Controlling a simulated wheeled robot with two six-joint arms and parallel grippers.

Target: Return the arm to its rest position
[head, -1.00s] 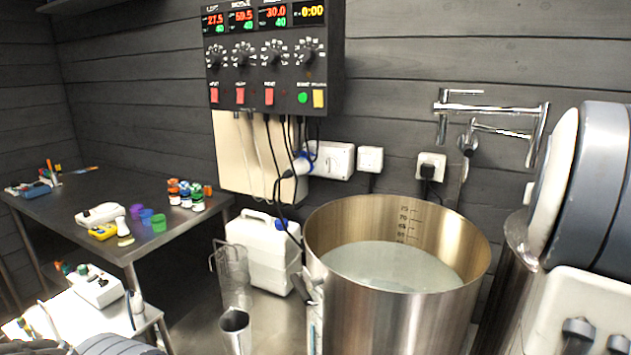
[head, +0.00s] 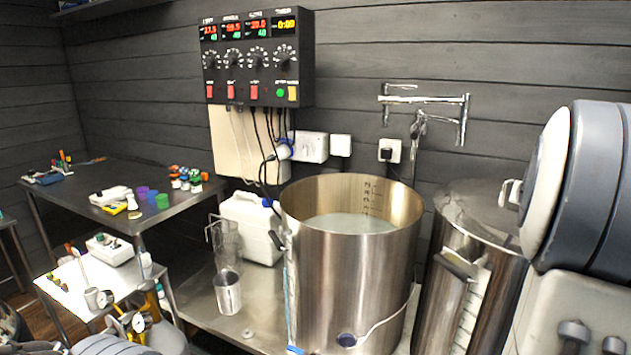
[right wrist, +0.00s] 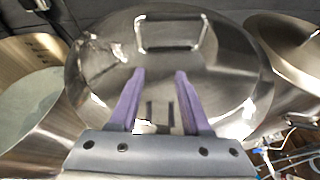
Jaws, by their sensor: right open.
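My right gripper (right wrist: 160,85) shows in the right wrist view with its two purple fingers apart and nothing between them. It is above a shiny round steel lid or vessel top (right wrist: 225,75) with a bar handle. The right arm fills the right side of the head view as large grey and white links; its gripper is not seen there. Only a grey piece of my left arm shows at the bottom left of the head view, and the left gripper is out of sight.
A large open steel kettle (head: 345,270) with liquid stands in the middle, with a second steel vessel (head: 445,290) on its right. A white jerrycan (head: 250,230) and a steel cup (head: 228,293) stand to its left. A control box (head: 258,60) hangs on the wall. A dark table (head: 90,175) stands at left.

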